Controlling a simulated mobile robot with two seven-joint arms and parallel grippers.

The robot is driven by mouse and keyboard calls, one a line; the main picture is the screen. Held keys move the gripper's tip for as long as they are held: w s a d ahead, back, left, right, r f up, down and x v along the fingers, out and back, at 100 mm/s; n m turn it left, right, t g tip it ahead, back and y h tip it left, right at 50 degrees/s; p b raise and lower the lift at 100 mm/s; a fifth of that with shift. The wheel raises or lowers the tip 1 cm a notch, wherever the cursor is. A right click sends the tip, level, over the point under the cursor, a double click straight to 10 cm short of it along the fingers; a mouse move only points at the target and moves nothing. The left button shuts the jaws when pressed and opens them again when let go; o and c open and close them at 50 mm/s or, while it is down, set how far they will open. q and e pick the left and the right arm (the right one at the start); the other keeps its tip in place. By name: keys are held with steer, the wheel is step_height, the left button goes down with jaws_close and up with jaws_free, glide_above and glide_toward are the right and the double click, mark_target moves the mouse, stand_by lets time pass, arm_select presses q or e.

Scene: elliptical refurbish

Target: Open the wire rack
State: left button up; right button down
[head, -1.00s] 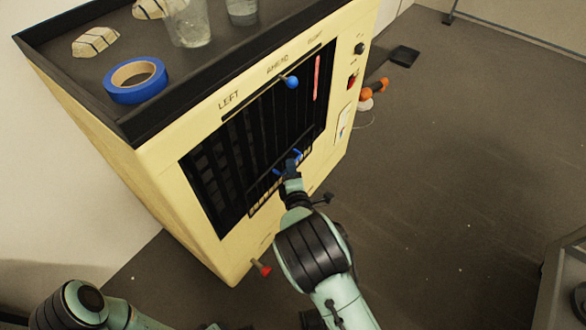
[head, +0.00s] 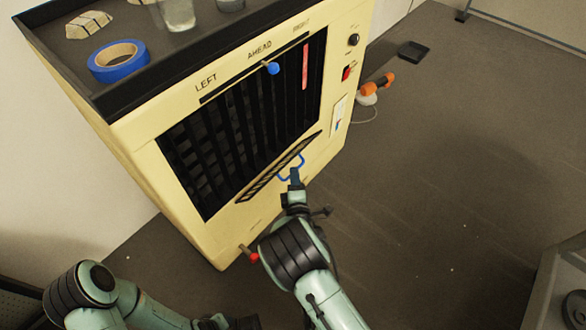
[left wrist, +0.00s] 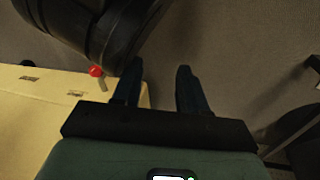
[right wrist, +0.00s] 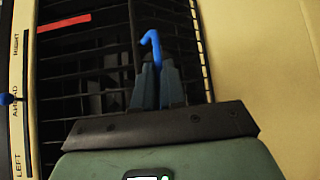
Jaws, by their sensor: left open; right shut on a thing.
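The cream cabinet (head: 150,170) has a dark front opening, across which a black wire rack (head: 262,180) shows as a slanting grid at the lower edge. A blue handle (head: 281,175) is on the rack's front. My right gripper (head: 295,176) is shut on this handle. In the right wrist view, the handle's bent blue end (right wrist: 152,42) sticks out beyond the closed fingertips (right wrist: 155,75), with dark wires behind. My left gripper (left wrist: 158,80) is open and empty in the left wrist view. In the head view only its arm shows clearly, at lower left.
A blue tape roll (head: 119,61) lies on the cabinet top. A blue-knobbed slider (head: 272,68) is above the opening. A red-tipped peg (head: 251,254) sticks out low on the front. The floor (head: 450,200) at right is mostly clear.

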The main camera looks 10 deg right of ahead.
arm_select(q)
steer(key=s+a+f+g+b, duration=0.1)
steer(key=s+f+g+b, duration=0.2)
steer(key=s, duration=0.6)
steer(key=shift+s+f+n+g+b, duration=0.3)
steer(key=shift+f+b, duration=0.7)
steer(key=shift+f, duration=0.65)
arm_select(e)
step_height(320, 180, down, 12)
steer(key=s+m+t+h, duration=0.1)
steer(key=m+t, duration=0.3)
steer(key=m, duration=0.1)
steer(key=shift+d+h, duration=0.25)
steer(key=shift+h, duration=0.05)
steer(key=shift+f, duration=0.15)
steer(key=c, duration=1.4)
jaws_free()
steer(key=shift+o, duration=1)
steer(key=shift+w+f, duration=0.1)
steer(key=shift+f, duration=0.15)
arm_select(q)
steer(key=shift+w+a, duration=0.1)
arm_select(e)
steer(key=shift+s+d+f, duration=0.15)
steer(key=shift+s+d, duration=0.05)
